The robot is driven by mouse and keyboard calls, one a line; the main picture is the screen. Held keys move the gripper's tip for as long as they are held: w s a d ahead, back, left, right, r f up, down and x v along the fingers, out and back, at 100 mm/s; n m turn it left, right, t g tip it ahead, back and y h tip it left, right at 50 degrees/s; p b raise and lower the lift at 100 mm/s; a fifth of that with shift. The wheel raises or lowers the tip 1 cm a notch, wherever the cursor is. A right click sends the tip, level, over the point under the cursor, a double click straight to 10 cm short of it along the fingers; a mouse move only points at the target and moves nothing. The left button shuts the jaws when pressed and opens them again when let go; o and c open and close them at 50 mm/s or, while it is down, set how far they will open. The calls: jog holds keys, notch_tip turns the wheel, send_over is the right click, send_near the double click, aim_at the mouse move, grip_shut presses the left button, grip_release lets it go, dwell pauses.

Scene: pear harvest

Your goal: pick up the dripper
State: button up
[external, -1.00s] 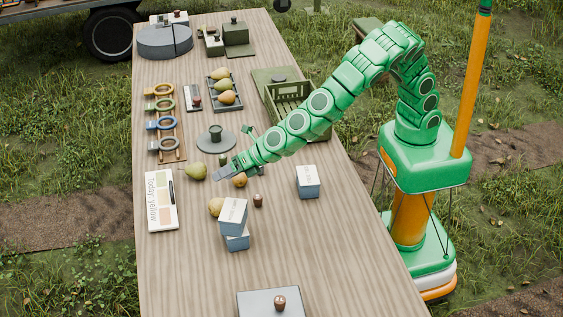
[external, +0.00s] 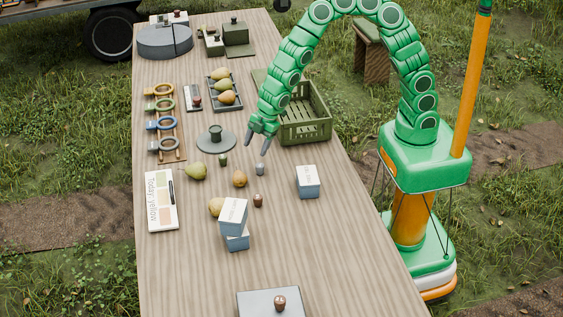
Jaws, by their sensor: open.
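My gripper (external: 257,147) is open and empty, with its fingers pointing down above the middle of the table. I cannot tell for sure which object is the dripper. Several small bottle-like pieces stand near the gripper: a grey one (external: 260,169) just below the fingertips, a dark green one (external: 223,160) to the left, and a brown one (external: 258,200) nearer the front. The gripper appears apart from all of them.
A green crate (external: 305,128) stands right of the gripper. Blue-white boxes (external: 233,217) and another box (external: 307,183) stand nearer the front. The front-middle table (external: 190,275) is clear.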

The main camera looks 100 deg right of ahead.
aim_at(260, 165)
jog(key=shift+s+a+f+m+y, duration=0.1)
jog(key=shift+a+f+m+y, duration=0.3)
jog(key=shift+f, duration=0.85)
jog(key=shift+s+a+f+m+y, duration=0.1)
jog(key=shift+a+f+m+y, duration=0.35)
jog(key=shift+f, duration=0.8)
jog(key=shift+a+f+m+y, duration=0.25)
jog(key=shift+a+f+m, duration=0.25)
jog(key=shift+f, duration=0.75)
jog(key=shift+c, duration=0.4)
jog(key=c, duration=1)
jog(key=shift+r, duration=0.1)
